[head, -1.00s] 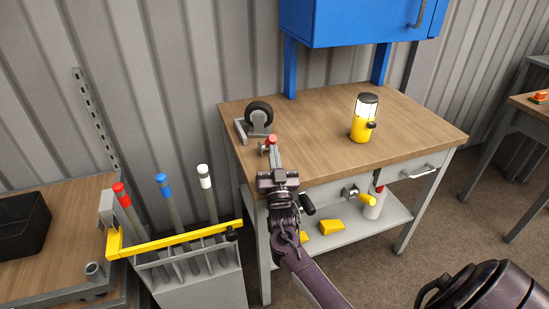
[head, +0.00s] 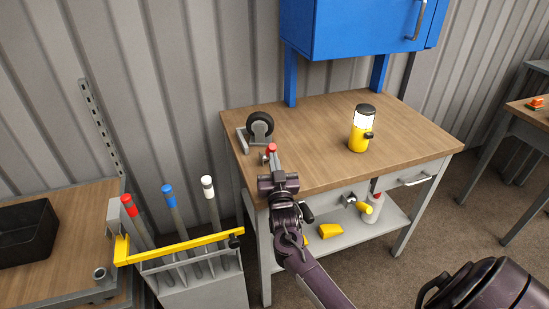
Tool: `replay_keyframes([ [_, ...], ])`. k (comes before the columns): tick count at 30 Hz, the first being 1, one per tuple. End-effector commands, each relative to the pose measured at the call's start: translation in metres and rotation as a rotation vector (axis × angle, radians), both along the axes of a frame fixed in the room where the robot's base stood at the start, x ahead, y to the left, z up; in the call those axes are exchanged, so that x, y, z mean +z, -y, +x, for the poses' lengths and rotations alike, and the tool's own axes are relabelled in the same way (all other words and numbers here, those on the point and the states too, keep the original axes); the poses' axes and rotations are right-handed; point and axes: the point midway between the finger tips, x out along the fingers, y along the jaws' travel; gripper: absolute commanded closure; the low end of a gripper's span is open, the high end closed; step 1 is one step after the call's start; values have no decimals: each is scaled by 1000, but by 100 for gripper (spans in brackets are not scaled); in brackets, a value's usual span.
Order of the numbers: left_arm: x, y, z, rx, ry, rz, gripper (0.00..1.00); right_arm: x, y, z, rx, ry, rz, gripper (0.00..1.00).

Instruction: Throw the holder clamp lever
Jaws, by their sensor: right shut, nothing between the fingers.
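A small lever with a red knob (head: 271,148) stands at the front of a grey wheel holder (head: 243,140) on the left part of the workbench. A black caster wheel (head: 260,124) sits in this holder. My right gripper (head: 273,161) is shut and empty, with its tips right at the red knob from the front. I cannot tell whether they touch it, and the gripper hides the lever's lower part. My left gripper is not in view.
A yellow lantern (head: 361,130) stands on the wooden workbench (head: 313,128), right of the wheel. A rod rack with a yellow bar (head: 180,247) stands at left. A yellow-handled fitting (head: 363,208) sticks out at the bench front. A blue cabinet (head: 362,28) hangs above. The bench middle is clear.

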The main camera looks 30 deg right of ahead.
Motion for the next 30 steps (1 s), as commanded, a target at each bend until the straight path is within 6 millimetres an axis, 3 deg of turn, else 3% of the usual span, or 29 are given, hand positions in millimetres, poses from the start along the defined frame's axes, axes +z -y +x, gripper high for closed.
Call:
replay_keyframes([
  [1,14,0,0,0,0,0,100,10,1,1,0,-30,7,100],
  [15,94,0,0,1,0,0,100,34,5,17,-2,-157,37,100],
  [24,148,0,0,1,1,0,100,53,10,40,-2,-438,107,100],
  [30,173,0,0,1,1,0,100,58,14,58,-1,-625,151,100],
])
